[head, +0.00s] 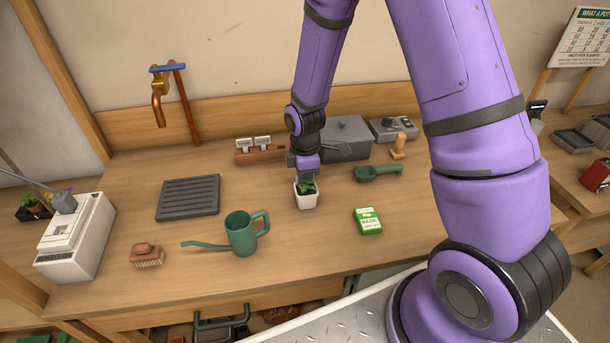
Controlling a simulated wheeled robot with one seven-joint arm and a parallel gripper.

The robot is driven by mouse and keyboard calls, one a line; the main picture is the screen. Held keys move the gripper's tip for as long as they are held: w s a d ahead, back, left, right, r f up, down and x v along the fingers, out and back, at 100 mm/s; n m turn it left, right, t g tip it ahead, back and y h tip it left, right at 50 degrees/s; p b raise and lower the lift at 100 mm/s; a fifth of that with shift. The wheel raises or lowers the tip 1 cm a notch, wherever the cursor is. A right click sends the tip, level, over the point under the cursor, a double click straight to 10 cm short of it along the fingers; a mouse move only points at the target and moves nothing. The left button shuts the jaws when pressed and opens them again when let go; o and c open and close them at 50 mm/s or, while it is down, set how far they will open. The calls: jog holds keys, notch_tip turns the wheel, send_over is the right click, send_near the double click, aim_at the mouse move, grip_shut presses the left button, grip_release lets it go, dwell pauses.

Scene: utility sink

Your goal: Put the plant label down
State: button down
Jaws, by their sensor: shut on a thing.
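My gripper (304,172) points down just above a small white pot (306,200) that holds a green plant (306,187). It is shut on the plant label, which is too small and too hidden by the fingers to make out. I cannot tell whether the label touches the plant or soil. A reddish-brown wooden holder (262,157) with two white tags (253,143) standing in it is behind and to the left of the gripper.
A teal watering can (241,236), a green seed packet (368,221), a green scoop (378,174), a grey box (346,140), a slatted tray (188,198) and a brush (146,256) stand around the pot. The bench is bare between pot and packet.

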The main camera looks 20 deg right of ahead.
jog(key=shift+f, duration=0.15)
jog(key=c, duration=1.3)
grip_release()
jog(key=shift+o, duration=0.2)
notch_tip(320, 180, up, 12)
jog(key=shift+r, duration=0.25)
jog(key=s+d+r+m+t, duration=0.1)
jog(key=s+d+r+m, duration=0.1)
jog(key=s+r+m, duration=0.45)
jog(key=s+d+r+m+t, duration=0.1)
jog(key=s+d+r+t, duration=0.15)
jog(key=r, duration=0.75)
jog(key=s+d+r+m+t, duration=0.1)
jog(key=s+r+m, duration=0.2)
jog(key=s, duration=0.4)
jog(key=s+d+r+m, duration=0.1)
jog(key=s+r+m, duration=0.3)
jog(key=s, duration=0.4)
jog(key=shift+d+r+m+t, duration=0.2)
jog(key=shift+r+m+t, duration=0.15)
jog(key=shift+m, duration=0.4)
